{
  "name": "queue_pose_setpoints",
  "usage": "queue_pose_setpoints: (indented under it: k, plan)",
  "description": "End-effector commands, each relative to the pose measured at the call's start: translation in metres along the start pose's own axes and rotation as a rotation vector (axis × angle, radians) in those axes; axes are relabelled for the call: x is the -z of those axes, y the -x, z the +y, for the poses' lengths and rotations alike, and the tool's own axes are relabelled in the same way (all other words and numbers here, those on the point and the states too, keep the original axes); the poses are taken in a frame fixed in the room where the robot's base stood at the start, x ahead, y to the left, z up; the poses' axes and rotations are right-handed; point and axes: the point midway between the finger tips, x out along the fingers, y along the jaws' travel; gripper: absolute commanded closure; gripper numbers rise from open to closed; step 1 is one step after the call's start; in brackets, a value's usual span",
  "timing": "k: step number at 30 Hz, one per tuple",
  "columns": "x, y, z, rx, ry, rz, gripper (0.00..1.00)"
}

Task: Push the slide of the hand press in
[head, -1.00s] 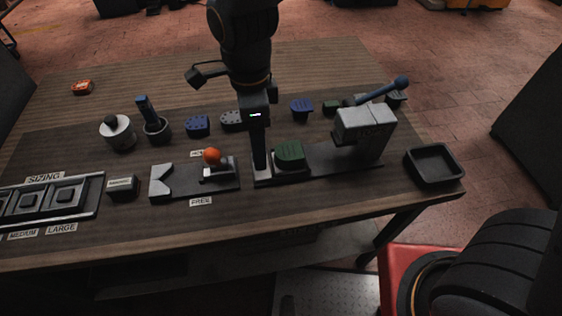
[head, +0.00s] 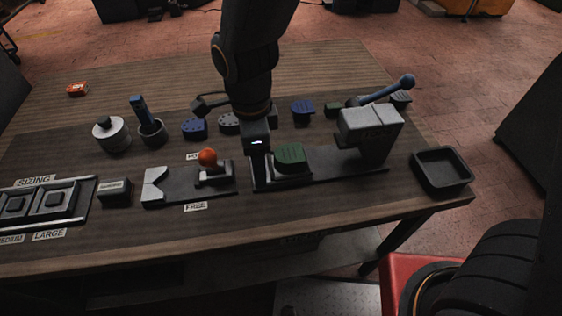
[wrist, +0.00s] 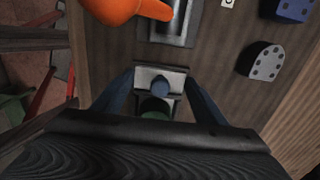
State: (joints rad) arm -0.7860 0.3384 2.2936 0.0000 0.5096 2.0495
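The hand press (head: 370,128) stands at the right of the bench, a grey block head with a blue-tipped lever over a long dark base rail (head: 345,168). Its slide (head: 290,177) carries a green heel piece (head: 290,155) and sits out at the left end of the rail, clear of the head. My gripper (head: 259,180) points down at the slide's left end. In the wrist view my gripper (wrist: 160,80) has its fingers apart, either side of a small round blue-grey knob (wrist: 161,86), with gaps visible. Part of the green piece shows below the knob.
A fixture with an orange ball knob (head: 208,157) stands close left of my gripper. A black tray (head: 443,170) lies right of the press. Blue and grey heel pieces (head: 194,129) and a cup (head: 152,132) stand behind. Sizing blocks (head: 38,202) lie at left.

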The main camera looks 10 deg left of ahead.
Motion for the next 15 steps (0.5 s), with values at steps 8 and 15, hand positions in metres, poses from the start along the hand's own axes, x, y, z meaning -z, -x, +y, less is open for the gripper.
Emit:
queue_pose_setpoints:
  k: [8,15]
  plan:
    - [0.0001,0.0001,0.0,0.0,0.0,0.0,0.51]
    - [0.0026,0.0004,-0.0001,0.0,-0.001,0.0,0.51]
